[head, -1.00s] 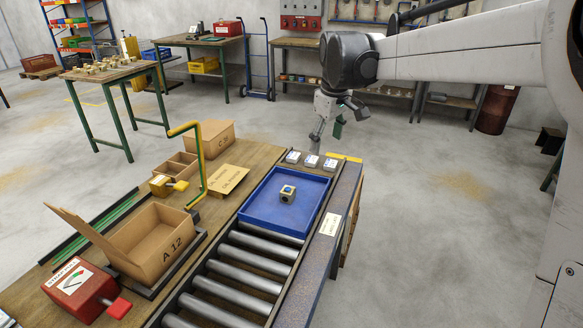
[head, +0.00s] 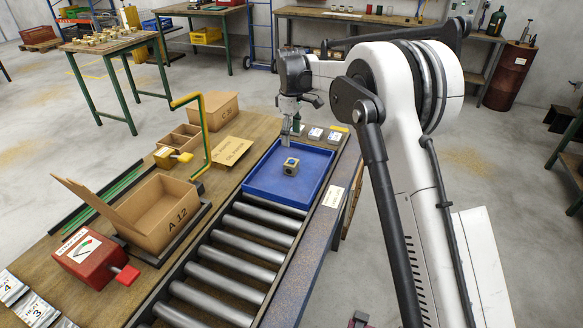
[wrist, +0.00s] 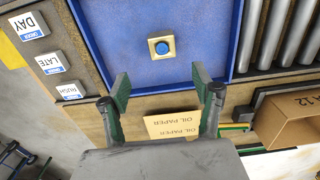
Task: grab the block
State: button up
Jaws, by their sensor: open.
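The block (head: 291,166) is a small brass-coloured cube with a blue round centre on its top. It sits in the blue tray (head: 262,190) at the end of the roller conveyor. In the wrist view the block (wrist: 161,47) lies beyond the fingertips, roughly centred between them. My gripper (head: 289,138) hangs over the far side of the tray, above the block and apart from it. In the wrist view my gripper (wrist: 160,82) is open, with its two green-padded fingers spread and nothing between them.
Rollers (head: 235,245) run from the tray toward the front. An A 12 box (head: 165,228), a yellow crank frame (head: 205,150) and an oil paper packet (head: 229,151) stand to the left. Small labelled blocks (head: 315,133) line the tray's far edge.

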aim_at(292, 161)
notch_tip(292, 161, down, 6)
jog(key=shift+f, duration=0.2)
jog(key=shift+s+f, duration=0.15)
jog(key=shift+f, duration=1.25)
jog(key=shift+s+f, duration=0.1)
jog(key=shift+f, duration=1.25)
jog(key=shift+d, duration=0.1)
jog(key=shift+c, duration=0.5)
grip_shut()
